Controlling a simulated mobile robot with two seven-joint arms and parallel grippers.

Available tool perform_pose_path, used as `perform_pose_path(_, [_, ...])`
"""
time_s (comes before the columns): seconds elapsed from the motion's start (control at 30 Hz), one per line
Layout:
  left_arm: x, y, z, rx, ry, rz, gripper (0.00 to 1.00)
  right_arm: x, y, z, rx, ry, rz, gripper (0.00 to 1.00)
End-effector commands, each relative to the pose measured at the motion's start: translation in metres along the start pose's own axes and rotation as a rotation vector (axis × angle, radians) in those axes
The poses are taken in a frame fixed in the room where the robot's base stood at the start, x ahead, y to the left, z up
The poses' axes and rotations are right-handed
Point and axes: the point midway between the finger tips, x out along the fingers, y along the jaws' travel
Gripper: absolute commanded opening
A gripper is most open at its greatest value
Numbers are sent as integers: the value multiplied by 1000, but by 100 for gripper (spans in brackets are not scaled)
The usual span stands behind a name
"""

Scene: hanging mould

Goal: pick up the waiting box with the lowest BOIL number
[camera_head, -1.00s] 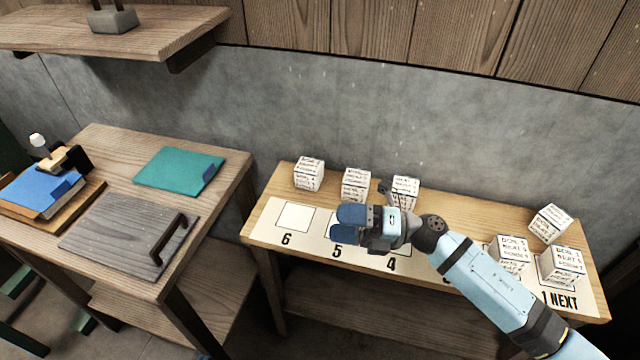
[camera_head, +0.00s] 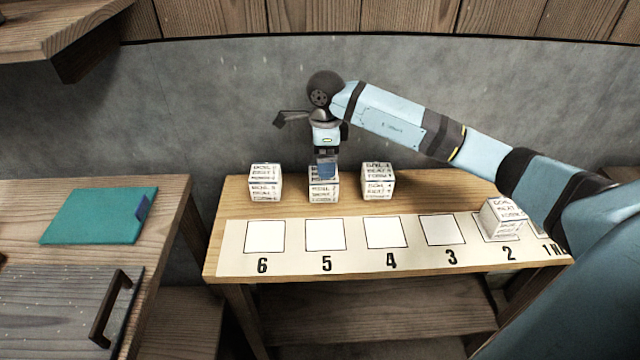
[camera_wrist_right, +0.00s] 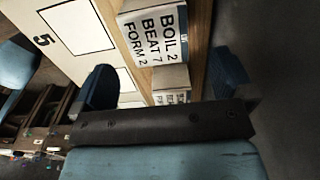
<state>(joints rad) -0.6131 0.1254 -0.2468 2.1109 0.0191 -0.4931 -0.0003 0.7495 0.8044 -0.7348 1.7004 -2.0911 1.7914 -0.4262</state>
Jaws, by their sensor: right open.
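Three white lettered boxes stand in a row behind the numbered strip: a left one (camera_head: 265,182), a middle one (camera_head: 323,186) behind slot 5, and a right one (camera_head: 377,181). My right gripper (camera_head: 327,172) points down at the middle box, covering part of its top. In the right wrist view its blue fingers (camera_wrist_right: 168,82) are apart, with nothing clamped. A box (camera_wrist_right: 153,35) reading BOIL 2, BEAT 7, FORM 2 shows there, beyond the fingers. A second lettered box (camera_wrist_right: 171,82) shows lower, partly hidden. Lettering on the other boxes is too small to read surely. My left gripper is out of view.
A white box (camera_head: 503,219) sits on slot 2. Slots 3 to 6 on the strip (camera_head: 295,262) are empty. My right arm covers the right end of the bench. A side table with a teal folder (camera_head: 100,216) and a handled board (camera_head: 60,300) stands left.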

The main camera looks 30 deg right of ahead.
Motion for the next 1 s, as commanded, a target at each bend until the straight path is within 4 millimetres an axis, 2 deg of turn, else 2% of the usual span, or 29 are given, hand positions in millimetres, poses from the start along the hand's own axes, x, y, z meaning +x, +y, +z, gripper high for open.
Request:
perform_pose_path(0.03, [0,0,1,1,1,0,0,12,1,0,0,0,3,100])
perform_pose_path(0.1, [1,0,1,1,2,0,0,22,1,1,0,-1,2,100])
perform_pose_path(0.43, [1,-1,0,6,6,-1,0,46,2,1,-1,-2,3,100])
perform_pose_path(0.7, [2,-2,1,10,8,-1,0,84,4,3,0,-3,4,100])
perform_pose_path(0.97, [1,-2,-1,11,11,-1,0,88,4,3,-1,-3,0,100])
perform_pose_path(1.0, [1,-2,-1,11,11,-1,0,88,4,3,-1,-3,0,93])
